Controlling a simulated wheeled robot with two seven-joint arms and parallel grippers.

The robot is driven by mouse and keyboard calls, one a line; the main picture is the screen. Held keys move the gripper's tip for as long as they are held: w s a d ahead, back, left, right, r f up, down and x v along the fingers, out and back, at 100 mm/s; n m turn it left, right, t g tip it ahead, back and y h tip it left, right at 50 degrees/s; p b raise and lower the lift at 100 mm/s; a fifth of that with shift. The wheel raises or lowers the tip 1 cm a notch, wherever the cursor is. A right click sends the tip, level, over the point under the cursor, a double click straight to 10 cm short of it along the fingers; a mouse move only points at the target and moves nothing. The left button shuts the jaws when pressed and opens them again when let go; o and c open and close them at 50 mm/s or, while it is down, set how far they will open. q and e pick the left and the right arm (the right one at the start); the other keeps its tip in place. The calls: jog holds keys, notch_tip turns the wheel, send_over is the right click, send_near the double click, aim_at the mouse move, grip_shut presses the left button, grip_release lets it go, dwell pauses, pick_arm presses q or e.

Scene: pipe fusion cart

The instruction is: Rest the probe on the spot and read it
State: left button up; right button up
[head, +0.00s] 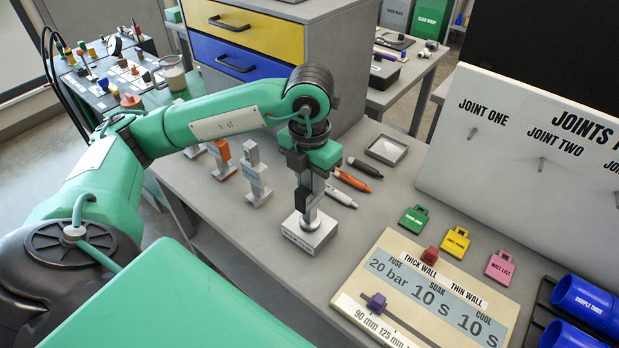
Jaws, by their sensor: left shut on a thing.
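My left gripper (308,188) reaches down over the table from the left arm. It is shut on a slim grey upright piece, which I take to be the probe (312,207); the fingers hide most of it. Directly below is a low light-grey block (312,240) with a label on its front and a round metal top. The probe's lower end is at this top; I cannot tell whether it touches. My right gripper is not in view.
A grey labelled upright piece (254,176) and an orange one (221,160) stand left of the gripper. Pens (352,180) lie close on its right. A settings board (440,290), coloured tags (456,242) and blue tubes (588,300) are at right. Drawers (246,62) stand behind.

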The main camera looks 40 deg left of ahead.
pick_arm(q)
jog(key=shift+s+f+b, duration=0.1)
jog(key=shift+f+b, duration=0.4)
jog(key=shift+b, duration=0.1)
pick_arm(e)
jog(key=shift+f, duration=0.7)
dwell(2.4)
pick_arm(q)
jog(key=o, duration=1)
jog(key=shift+r, duration=0.1)
notch_tip(320, 180, up, 12)
jog(key=shift+r+p, duration=0.25)
jog(key=shift+p, duration=0.05)
jog(key=shift+r, duration=0.6)
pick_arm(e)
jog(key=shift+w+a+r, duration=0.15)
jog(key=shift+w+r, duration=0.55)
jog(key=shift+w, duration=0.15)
